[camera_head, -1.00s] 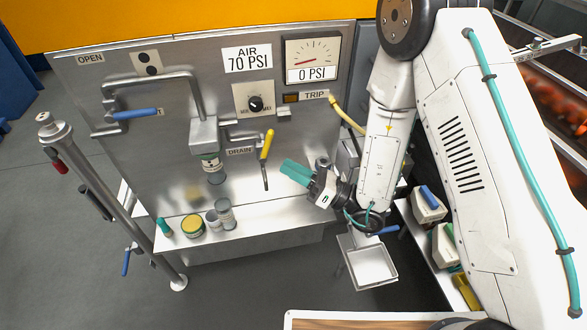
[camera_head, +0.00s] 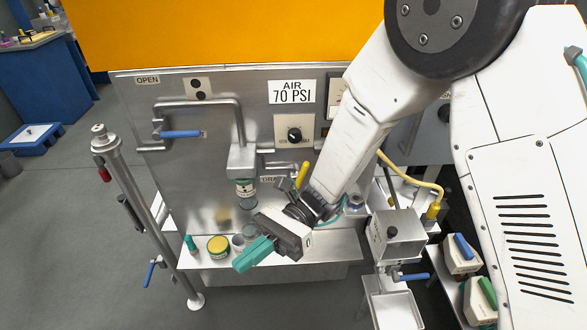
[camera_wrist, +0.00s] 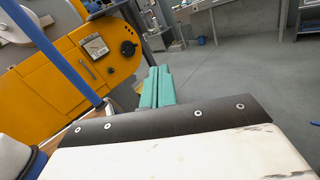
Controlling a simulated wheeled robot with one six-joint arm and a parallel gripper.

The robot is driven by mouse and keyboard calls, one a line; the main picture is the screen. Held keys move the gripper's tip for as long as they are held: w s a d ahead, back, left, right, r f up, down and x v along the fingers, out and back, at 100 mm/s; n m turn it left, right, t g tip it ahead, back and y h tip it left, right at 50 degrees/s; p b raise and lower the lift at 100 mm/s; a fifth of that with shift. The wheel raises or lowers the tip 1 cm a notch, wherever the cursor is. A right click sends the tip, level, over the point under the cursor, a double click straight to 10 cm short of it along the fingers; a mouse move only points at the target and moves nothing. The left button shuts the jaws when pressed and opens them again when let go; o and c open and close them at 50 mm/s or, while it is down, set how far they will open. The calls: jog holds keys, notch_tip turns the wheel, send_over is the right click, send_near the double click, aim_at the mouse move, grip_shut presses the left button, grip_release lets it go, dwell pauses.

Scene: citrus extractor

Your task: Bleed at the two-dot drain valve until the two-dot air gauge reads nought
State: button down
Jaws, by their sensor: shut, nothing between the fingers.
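A steel panel (camera_head: 190,190) carries a two-dot plate (camera_head: 198,89) beside an OPEN label. The drain valve's yellow lever (camera_head: 301,175) is partly behind my arm, and its DRAIN label (camera_head: 268,179) is partly covered. Only the left edge of the gauge (camera_head: 335,97) shows; my arm hides its face. My gripper (camera_head: 252,256) is shut and empty, its teal fingers pointing down-left over the steel ledge, below the lever and apart from it. The wrist view shows the shut fingers (camera_wrist: 155,87) and another gauge (camera_wrist: 95,46) on an orange machine; its reading is too small to tell.
A blue-handled valve (camera_head: 181,134) and a sign reading AIR 70 PSI (camera_head: 292,92) are on the panel. A yellow tin (camera_head: 218,247) and small jars stand on the ledge. A steel post (camera_head: 150,215) stands at left. A steel box (camera_head: 398,236) is at right.

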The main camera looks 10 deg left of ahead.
jog(key=s+d+f+n+t+h, duration=0.1)
jog(key=s+d+f+n+h, duration=0.1)
jog(key=n+h, duration=0.35)
jog(key=n+t+h, duration=0.7)
jog(key=n+t, duration=0.1)
jog(key=t, duration=1.3)
send_near(300, 178)
jog(key=shift+m, duration=0.35)
jog(key=w+f, duration=0.4)
jog(key=shift+d, duration=0.25)
jog(key=shift+d, duration=0.15)
